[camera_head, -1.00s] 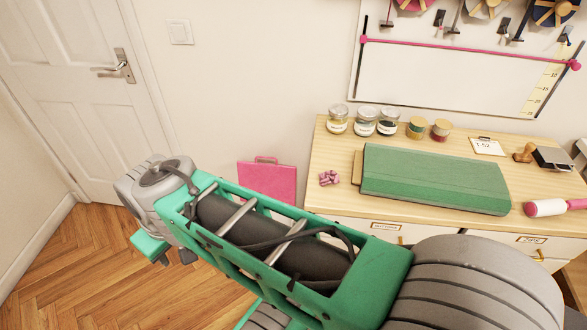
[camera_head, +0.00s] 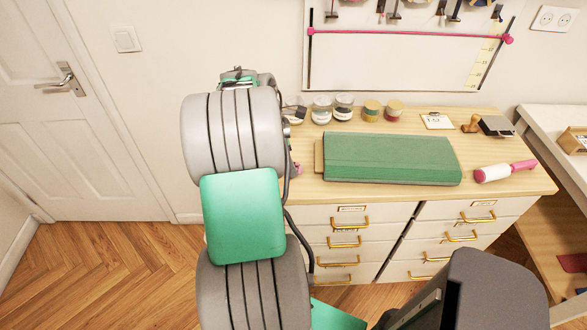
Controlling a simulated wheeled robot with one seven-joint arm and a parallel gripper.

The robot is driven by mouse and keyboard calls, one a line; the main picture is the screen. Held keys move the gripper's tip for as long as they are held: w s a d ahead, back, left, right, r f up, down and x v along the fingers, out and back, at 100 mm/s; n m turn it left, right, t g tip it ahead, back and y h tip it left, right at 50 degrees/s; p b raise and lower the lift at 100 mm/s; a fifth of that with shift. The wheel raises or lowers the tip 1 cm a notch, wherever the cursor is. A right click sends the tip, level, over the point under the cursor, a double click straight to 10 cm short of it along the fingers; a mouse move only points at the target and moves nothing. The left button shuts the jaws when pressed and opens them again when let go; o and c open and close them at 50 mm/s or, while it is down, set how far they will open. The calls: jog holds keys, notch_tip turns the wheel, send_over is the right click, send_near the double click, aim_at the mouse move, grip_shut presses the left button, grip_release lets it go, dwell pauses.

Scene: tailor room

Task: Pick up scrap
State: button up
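A small crumpled pink piece (camera_head: 297,168), likely the scrap, lies at the left end of the wooden worktop (camera_head: 490,190). Only a sliver of it shows, as my arm covers the rest. My arm rises in front of the worktop's left end. A grey and green far part of the arm shows above the big grey joint. My gripper's fingers are hidden, so their state and distance to the pink piece do not show.
Jars (camera_head: 321,110) stand along the back. A pink-handled lint roller (camera_head: 505,171), a stamp (camera_head: 471,124) and a price card (camera_head: 437,121) are at right. A door (camera_head: 40,120) is at left.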

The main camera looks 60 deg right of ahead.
jog(key=x, duration=0.3)
jog(key=shift+f, duration=0.3)
jog(key=c, duration=1.5)
